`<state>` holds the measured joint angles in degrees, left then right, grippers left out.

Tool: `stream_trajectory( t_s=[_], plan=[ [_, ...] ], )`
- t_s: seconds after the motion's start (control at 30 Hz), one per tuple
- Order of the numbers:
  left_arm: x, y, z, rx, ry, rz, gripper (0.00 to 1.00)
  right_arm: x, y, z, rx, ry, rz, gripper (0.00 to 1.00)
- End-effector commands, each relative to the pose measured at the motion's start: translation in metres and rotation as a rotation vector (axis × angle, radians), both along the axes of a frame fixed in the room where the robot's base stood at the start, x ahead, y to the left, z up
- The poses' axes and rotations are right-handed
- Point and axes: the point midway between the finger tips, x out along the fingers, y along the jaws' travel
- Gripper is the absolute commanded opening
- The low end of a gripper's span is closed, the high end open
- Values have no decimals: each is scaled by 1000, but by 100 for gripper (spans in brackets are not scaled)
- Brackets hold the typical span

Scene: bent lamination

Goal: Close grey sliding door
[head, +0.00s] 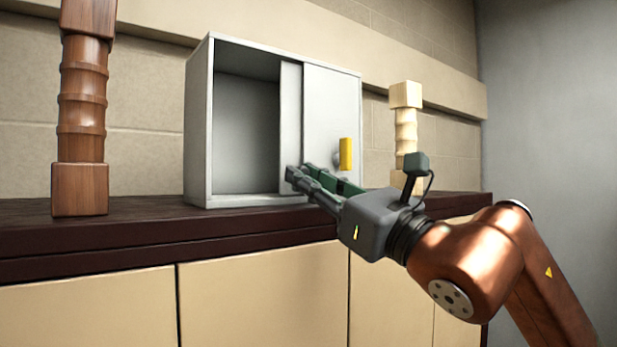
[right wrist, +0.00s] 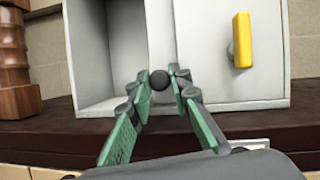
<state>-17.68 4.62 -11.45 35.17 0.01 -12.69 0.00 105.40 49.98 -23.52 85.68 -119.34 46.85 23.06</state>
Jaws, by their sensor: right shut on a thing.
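A pale grey cabinet (head: 199,130) stands on the dark counter, its left half open and empty inside. A narrow strip of a grey sliding door (head: 291,110) shows left of the front panel (head: 320,110), which bears a yellow handle (head: 345,153). In the right wrist view the strip (right wrist: 161,35) rises behind a dark round knob (right wrist: 159,80). My right gripper (head: 292,172) is at the strip's lower part. Its fingertips (right wrist: 160,78) are shut on the knob, one on each side. The rest of the strip's door is hidden behind the front panel. My left gripper is not in view.
A brown wooden turned post (head: 82,110) stands on the counter (head: 130,222) left of the cabinet. A pale carved post (head: 405,125) stands to its right, behind my right wrist. The counter left of the cabinet is otherwise clear.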

Motion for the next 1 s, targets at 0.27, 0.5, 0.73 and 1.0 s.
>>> stream_trajectory(
  t_s=[0.27, 0.5, 0.73, 1.0],
  plan=[
    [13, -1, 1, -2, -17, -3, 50, -1, 0, 1, 1, -2, 0, 0],
    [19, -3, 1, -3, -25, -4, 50, -1, 0, 1, 2, -2, 0, 0],
    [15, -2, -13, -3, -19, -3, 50, -11, 13, -1, 2, -5, 5, 0],
    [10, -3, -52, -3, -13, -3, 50, -50, 66, -4, 0, -6, 7, 0]
  ],
)
